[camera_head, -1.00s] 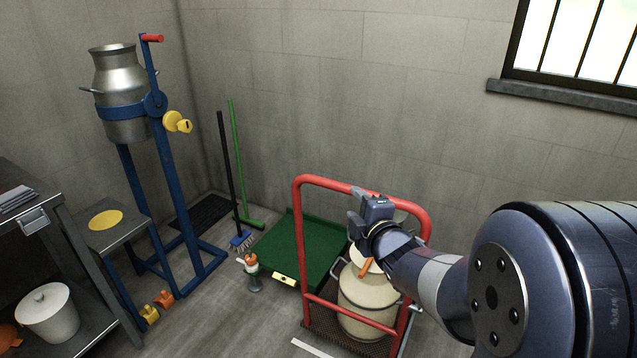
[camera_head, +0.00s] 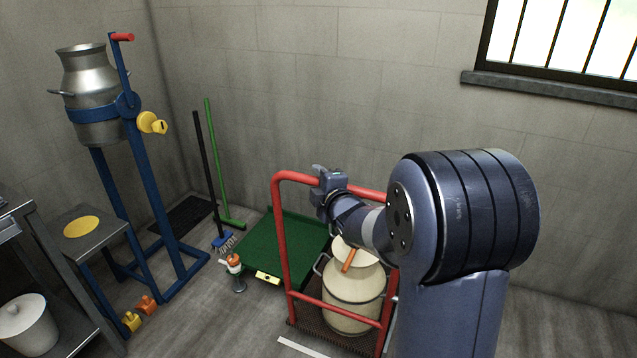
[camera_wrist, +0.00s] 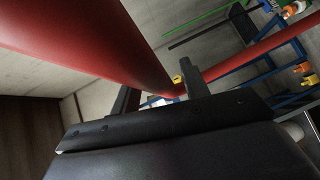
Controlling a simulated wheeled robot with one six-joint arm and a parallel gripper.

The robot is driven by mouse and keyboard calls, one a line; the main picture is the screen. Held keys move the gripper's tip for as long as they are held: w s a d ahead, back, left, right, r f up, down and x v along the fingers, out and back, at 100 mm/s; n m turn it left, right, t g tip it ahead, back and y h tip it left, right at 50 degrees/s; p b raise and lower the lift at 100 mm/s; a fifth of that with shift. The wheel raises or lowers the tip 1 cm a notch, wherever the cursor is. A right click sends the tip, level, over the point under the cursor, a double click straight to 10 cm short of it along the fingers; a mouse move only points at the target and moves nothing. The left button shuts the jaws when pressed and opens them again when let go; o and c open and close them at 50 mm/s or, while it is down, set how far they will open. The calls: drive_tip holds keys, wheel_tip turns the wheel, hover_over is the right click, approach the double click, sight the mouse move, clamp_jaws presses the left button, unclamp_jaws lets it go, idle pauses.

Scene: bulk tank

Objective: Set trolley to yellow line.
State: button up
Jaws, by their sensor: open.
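The trolley has a red tubular handle frame (camera_head: 281,230) and a dark mesh deck (camera_head: 303,327). A cream milk can (camera_head: 352,300) with an orange grip stands on it. My gripper (camera_head: 321,186) is at the handle's top bar, near its left corner. In the wrist view my open gripper (camera_wrist: 162,88) has the red bar (camera_wrist: 100,35) close in front of its fingers. I cannot tell whether the bar lies between them. I see no yellow line on the floor; a pale, whitish strip (camera_head: 300,347) lies in front of the trolley. My arm hides the trolley's right side.
A green platform (camera_head: 285,245) lies behind and left of the trolley, with a small orange-topped post (camera_head: 235,270) at its front corner. A blue stand (camera_head: 150,190) holds a metal can (camera_head: 92,90). Brooms lean in the corner. Bare floor (camera_head: 215,315) shows left of the trolley.

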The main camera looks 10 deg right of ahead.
drive_tip(key=shift+c, duration=0.2)
clamp_jaws()
drive_tip(key=shift+f, duration=0.1)
